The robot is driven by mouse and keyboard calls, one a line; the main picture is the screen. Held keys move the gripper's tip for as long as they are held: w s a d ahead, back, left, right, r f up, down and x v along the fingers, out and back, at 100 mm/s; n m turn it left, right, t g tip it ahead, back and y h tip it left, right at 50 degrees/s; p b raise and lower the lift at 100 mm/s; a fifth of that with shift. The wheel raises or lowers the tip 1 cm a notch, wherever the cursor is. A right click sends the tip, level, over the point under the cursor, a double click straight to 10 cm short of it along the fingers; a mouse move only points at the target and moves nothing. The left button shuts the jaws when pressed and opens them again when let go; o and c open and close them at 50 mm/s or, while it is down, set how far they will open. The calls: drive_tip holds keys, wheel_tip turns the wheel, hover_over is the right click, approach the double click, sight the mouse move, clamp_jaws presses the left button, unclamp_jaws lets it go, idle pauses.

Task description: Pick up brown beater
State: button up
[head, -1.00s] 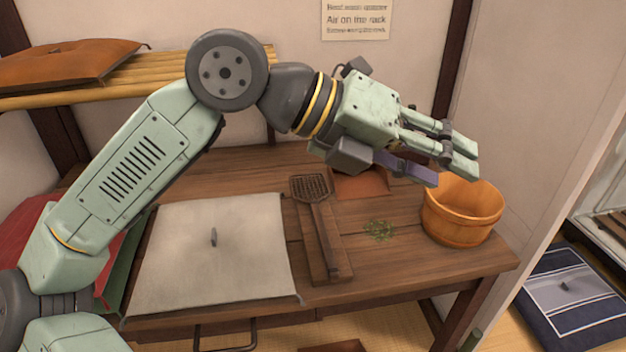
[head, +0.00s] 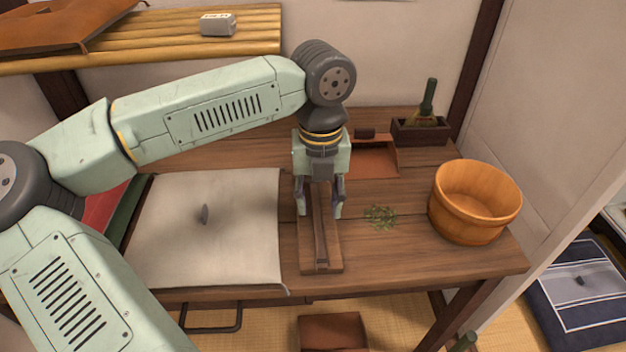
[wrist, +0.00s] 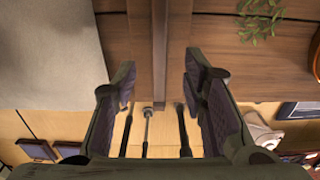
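The brown beater (head: 321,240) lies on a narrow wooden board (head: 332,258) on the table, its handle pointing toward the front edge. Its head is hidden behind my wrist in the head view. My gripper (head: 319,209) points down over it, open, with one finger on each side of the handle. In the wrist view the beater's handle (wrist: 160,50) runs between the two spread fingers of my gripper (wrist: 158,88), with a gap on both sides. I cannot tell how high the fingertips are above the board.
Green bits (head: 380,216) and a wooden bucket (head: 440,215) are to the right. A dustpan (head: 372,160) and a green-handled brush in a box (head: 427,103) stand behind. A bamboo shelf (head: 150,45) hangs at upper left.

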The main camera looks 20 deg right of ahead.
sight(318, 226)
wheel_tip(318, 226, down, 6)
drive_tip(key=shift+s+r+p, duration=0.1)
drive_tip(key=shift+r+p, duration=0.05)
drive_tip(key=shift+p, duration=0.6)
drive_tip(key=shift+a, duration=0.1)
clamp_jaws()
